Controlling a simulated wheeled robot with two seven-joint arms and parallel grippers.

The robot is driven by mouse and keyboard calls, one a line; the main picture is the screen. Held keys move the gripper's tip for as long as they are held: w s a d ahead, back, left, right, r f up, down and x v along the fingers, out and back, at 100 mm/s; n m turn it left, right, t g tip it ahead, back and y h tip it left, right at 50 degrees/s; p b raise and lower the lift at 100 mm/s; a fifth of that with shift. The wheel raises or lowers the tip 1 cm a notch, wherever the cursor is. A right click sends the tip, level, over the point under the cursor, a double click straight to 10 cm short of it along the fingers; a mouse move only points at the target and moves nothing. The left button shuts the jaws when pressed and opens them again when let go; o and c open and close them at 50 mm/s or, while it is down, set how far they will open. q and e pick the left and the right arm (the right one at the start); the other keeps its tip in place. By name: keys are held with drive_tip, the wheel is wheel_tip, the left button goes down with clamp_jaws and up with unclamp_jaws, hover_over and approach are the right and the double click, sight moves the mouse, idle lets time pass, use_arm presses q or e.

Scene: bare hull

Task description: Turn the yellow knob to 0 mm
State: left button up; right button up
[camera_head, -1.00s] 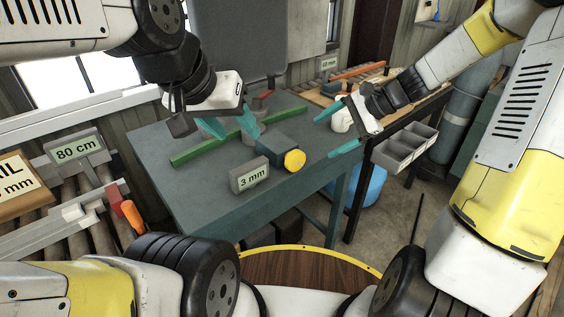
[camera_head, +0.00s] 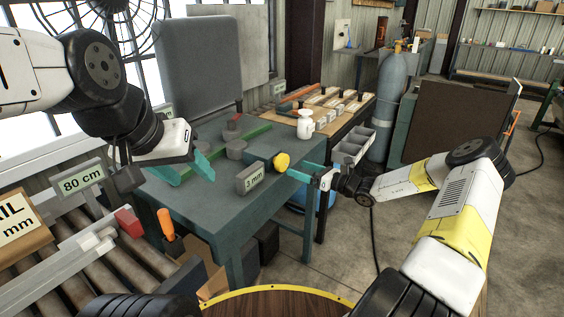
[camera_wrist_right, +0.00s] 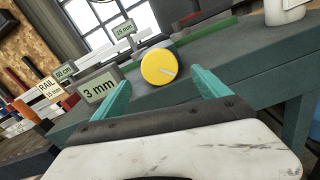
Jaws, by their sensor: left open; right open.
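The yellow knob (camera_head: 282,162) sits on the end of a dark block (camera_head: 262,160) on the green-grey table. In the right wrist view the knob (camera_wrist_right: 158,67) faces me, with a pale pointer mark slanting across its face. A grey sign reading 3 mm (camera_head: 251,178) stands beside it and also shows in the right wrist view (camera_wrist_right: 99,88). My right gripper (camera_head: 304,171) is open, its teal fingers toward the knob; in the right wrist view the knob appears between them, apart from both. My left gripper (camera_head: 190,170) is open over the table's left part, away from the knob.
A green bar (camera_head: 246,137) lies across the table (camera_head: 215,207). A white bottle (camera_head: 304,125) and grey bins (camera_head: 352,146) stand to the right. An 80 cm sign (camera_head: 83,181) and rollers are at the left.

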sight(285, 164)
drive_tip(key=x, duration=0.6)
drive_tip(key=shift+w+a, duration=0.15)
drive_tip(key=shift+a, duration=0.1)
drive_tip(key=c, duration=1.4)
drive_tip(key=shift+n, duration=3.5)
drive_tip(key=o, duration=1.4)
